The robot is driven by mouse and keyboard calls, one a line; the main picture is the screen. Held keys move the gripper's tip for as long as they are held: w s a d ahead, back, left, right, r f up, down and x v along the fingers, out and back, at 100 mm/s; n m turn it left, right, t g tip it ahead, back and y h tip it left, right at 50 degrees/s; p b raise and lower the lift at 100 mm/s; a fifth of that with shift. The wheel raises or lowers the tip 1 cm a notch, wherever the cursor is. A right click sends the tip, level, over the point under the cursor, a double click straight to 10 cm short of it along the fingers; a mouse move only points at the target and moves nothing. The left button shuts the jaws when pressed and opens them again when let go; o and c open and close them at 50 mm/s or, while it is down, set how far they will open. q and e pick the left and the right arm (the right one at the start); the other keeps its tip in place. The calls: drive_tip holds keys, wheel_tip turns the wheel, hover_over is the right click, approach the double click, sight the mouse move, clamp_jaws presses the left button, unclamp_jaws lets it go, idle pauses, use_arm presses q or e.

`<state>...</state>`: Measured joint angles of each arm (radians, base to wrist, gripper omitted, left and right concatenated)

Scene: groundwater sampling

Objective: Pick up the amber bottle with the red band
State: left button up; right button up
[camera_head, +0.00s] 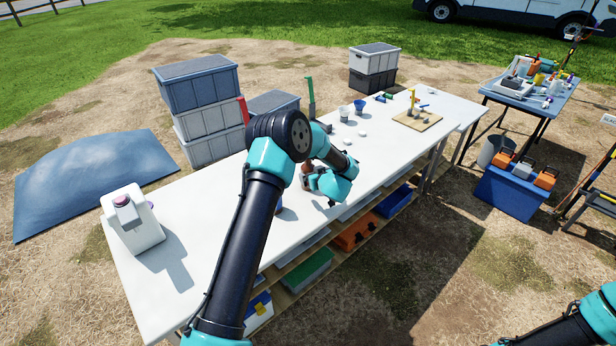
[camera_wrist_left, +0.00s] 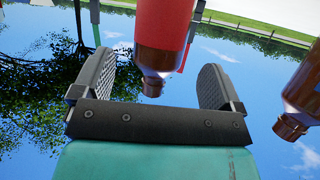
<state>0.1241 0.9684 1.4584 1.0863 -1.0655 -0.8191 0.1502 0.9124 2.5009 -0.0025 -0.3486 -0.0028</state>
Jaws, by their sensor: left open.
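The amber bottle with the red band (camera_wrist_left: 166,22) shows large in the left wrist view, its brown neck pointing down in that picture. My left gripper (camera_wrist_left: 157,78) is open, with one finger on each side of the bottle's neck and clear gaps on both sides. How deep the bottle sits between the fingers I cannot tell. A second amber bottle (camera_wrist_left: 304,88) is at the right edge, outside the fingers. In the head view my left gripper (camera_head: 312,181) is low over the white table, beside a small reddish-brown shape (camera_head: 307,166). My right gripper is out of view.
The white table (camera_head: 225,205) carries a white jug (camera_head: 131,220) at the near left. Small cups (camera_head: 359,106) and a wooden board with pegs (camera_head: 417,120) stand farther along. Stacked grey crates (camera_head: 207,130) are behind the table. The table's front edge is close to my left arm.

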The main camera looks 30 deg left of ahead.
use_arm(q)
drive_tip(key=shift+w+a+f, duration=0.1)
drive_tip(key=shift+a, duration=0.1)
drive_tip(key=shift+x, duration=2.6)
drive_tip(key=shift+c, duration=0.3)
drive_tip(key=c, duration=1.1)
